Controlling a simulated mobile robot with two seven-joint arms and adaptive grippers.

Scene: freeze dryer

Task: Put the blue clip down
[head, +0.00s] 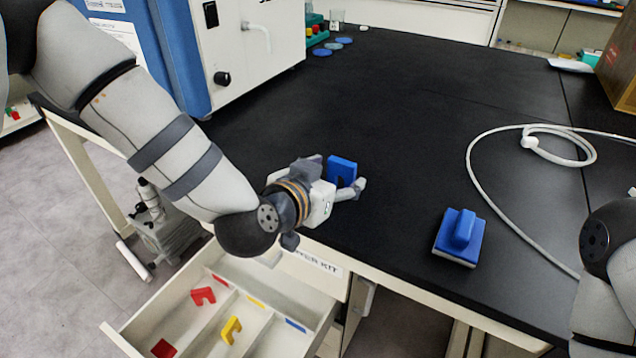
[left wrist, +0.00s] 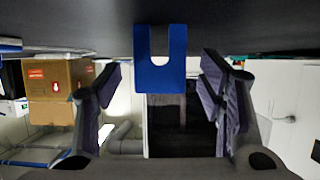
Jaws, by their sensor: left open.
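The blue clip (head: 342,168) is a U-shaped block on the black bench top, near its front edge. In the left wrist view the blue clip (left wrist: 160,75) shows face-on, its slot clear, touching the dark surface at the top of the picture. My left gripper (head: 338,177) is open, with its fingers apart on either side of the clip. In the left wrist view the two fingers of the left gripper (left wrist: 165,90) show clear gaps to the clip. My right gripper is out of view; only part of my right arm shows at the right edge.
A blue block with a handle (head: 460,237) lies to the right. A white hose (head: 478,180) curves across the bench. A blue-and-white machine (head: 255,60) stands behind left.

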